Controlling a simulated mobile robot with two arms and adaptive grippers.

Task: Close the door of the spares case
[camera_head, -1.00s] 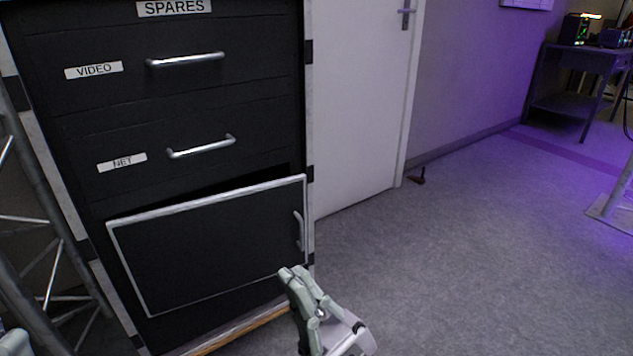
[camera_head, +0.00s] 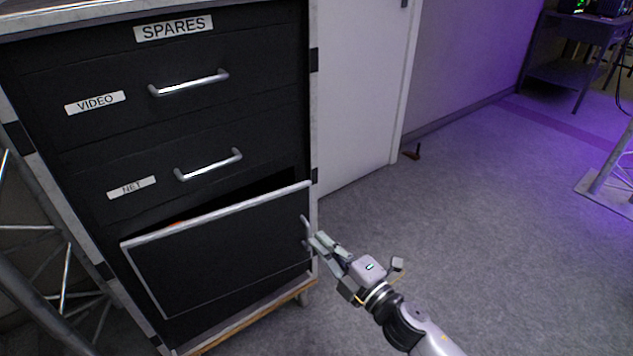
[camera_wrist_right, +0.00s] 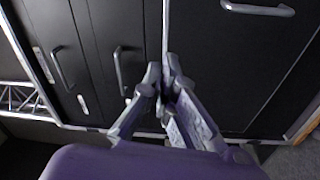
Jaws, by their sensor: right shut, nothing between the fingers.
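The black spares case (camera_head: 75,150) stands at the left in the head view. Its lower door (camera_head: 225,262), edged in silver, stands ajar with a dark gap above its top edge. The door's handle (camera_head: 304,230) is at its right side; a handle also shows at the top right of the wrist view (camera_wrist_right: 258,9). My left gripper is not in view.
Above the door are the closed VIDEO drawer (camera_head: 190,85) and NET drawer (camera_head: 208,163). A small orange patch (camera_head: 178,222) shows in the gap. Metal truss (camera_head: 60,270) stands left of the case.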

